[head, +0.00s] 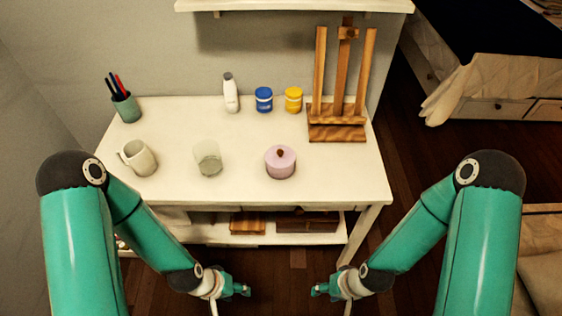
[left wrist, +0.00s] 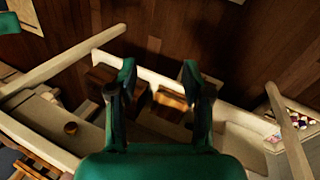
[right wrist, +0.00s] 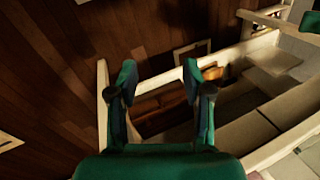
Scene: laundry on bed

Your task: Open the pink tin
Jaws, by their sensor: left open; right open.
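The pink tin (head: 281,164) stands upright on the white table, right of the middle, with its lid on and a small brown knob (head: 280,153) on top. My left gripper (head: 247,290) is in front of the table and below its top, empty and apart from the tin. Its two fingers stand apart in the left wrist view (left wrist: 160,80). My right gripper (head: 316,291) is also in front of the table, facing the left one, empty. Its fingers stand apart in the right wrist view (right wrist: 160,80).
On the white table (head: 240,195) are a glass (head: 208,158), a mug (head: 138,158), a pen cup (head: 126,107), a white bottle (head: 230,94), a blue jar (head: 263,99), a yellow jar (head: 293,100) and a wooden easel (head: 338,130). The front right tabletop is clear.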

